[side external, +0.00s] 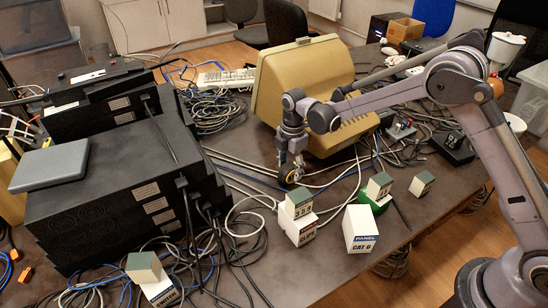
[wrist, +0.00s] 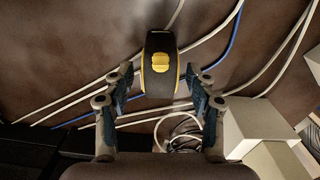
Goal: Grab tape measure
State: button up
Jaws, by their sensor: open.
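The tape measure (wrist: 160,65) is black with yellow edges and a yellow button. In the wrist view it lies at the upper middle, on the table among cables. In the side view the tape measure (side external: 290,174) shows partly, just below my gripper (side external: 291,165). My gripper (wrist: 160,95) is open in the wrist view, with one finger on each side of the near end of the tape measure. A gap shows between each finger and the tape measure. The side view does not show clearly how high the fingertips are above the table.
A beige monitor (side external: 300,85) stands behind. Stacked black equipment (side external: 120,190) fills the left. White cables and a blue cable (wrist: 230,38) run across the table around the tape measure.

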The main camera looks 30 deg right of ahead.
jog(key=shift+f, duration=0.7)
grip_shut()
jog(key=shift+r, duration=0.1)
